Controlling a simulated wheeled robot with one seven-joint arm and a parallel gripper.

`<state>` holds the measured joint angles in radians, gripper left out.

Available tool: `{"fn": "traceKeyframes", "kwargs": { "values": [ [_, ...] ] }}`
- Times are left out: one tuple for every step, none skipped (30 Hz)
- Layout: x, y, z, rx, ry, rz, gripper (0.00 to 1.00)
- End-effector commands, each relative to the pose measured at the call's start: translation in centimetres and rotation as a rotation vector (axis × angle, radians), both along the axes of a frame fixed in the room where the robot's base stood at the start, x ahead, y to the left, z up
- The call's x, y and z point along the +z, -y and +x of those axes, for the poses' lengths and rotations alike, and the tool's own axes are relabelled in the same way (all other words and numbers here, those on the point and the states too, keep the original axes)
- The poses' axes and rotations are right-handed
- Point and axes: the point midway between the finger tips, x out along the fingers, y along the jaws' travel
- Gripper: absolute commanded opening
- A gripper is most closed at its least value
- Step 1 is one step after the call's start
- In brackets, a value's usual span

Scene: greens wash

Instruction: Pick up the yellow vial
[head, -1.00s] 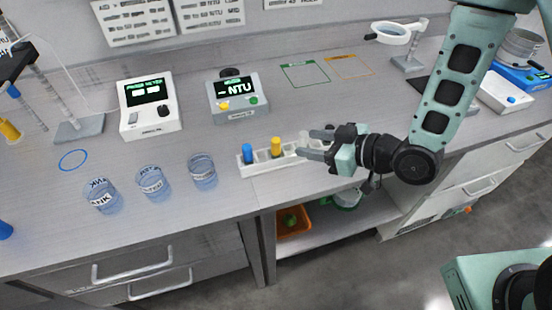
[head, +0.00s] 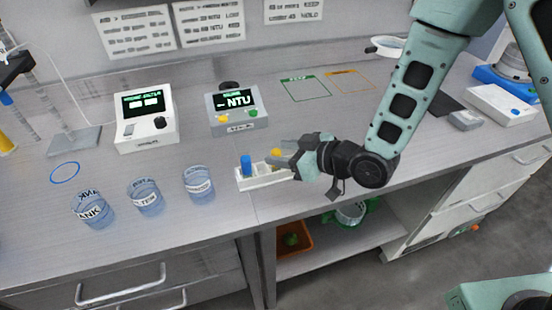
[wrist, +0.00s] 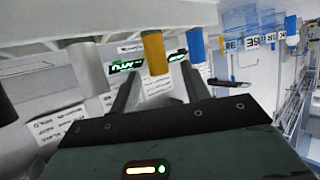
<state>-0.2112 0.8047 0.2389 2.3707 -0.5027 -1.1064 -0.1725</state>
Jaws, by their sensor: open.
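The yellow vial (head: 276,153) stands upright in the small white rack (head: 262,183), and only its cap end shows above my fingers in the head view. My gripper (head: 284,159) is open at the rack, reaching in from the right. In the wrist view, which shows the scene upside down, the yellow vial (wrist: 154,50) appears between the two spread fingers of my gripper (wrist: 160,72). I cannot tell how deep it sits between them. A blue vial (head: 246,166) stands at the rack's left end, and a pale vial (wrist: 88,68) shows on the yellow vial's other side.
Several labelled beakers (head: 199,184) stand left of the rack. Behind are a grey NTU meter (head: 237,108) and a white meter (head: 149,122). A green outlined square (head: 304,88) and an orange one (head: 350,80) mark clear counter. The counter's front edge is close below the rack.

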Motion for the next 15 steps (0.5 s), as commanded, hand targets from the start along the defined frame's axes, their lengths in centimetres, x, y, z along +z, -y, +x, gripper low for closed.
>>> {"fn": "traceKeyframes", "kwargs": {
  "values": [
    [-0.1,-0.6,0.4,0.001,0.0,0.0,0.47],
    [-0.2,-0.9,0.6,0.001,0.0,0.0,0.47],
    [-0.4,-1.2,0.8,0.0,0.0,0.0,0.47],
    [-0.6,-1.4,1.0,0.0,-0.001,0.0,0.47],
    [-0.7,-1.5,1.1,0.0,-0.001,0.0,0.47],
    [-0.8,-1.6,1.2,-0.001,0.0,-0.001,0.47],
    [-0.8,-1.7,1.2,-0.001,0.0,0.0,0.47],
    [-0.8,-1.7,1.3,-0.001,0.0,0.0,0.47],
    [-0.9,-1.7,1.3,-0.001,0.0,0.0,0.47],
    [-0.9,-1.7,1.3,-0.001,0.0,0.0,0.47],
    [-0.9,-1.7,1.3,-0.001,0.0,0.0,0.47],
    [-0.9,-1.7,1.2,-0.001,0.0,0.0,0.47],
    [-0.9,-1.7,1.2,-0.001,0.0,0.0,0.47],
    [-0.9,-1.7,1.2,-0.001,0.0,0.0,0.38],
    [-0.9,-1.7,1.2,-0.001,0.0,0.0,0.27]
  ]
}}
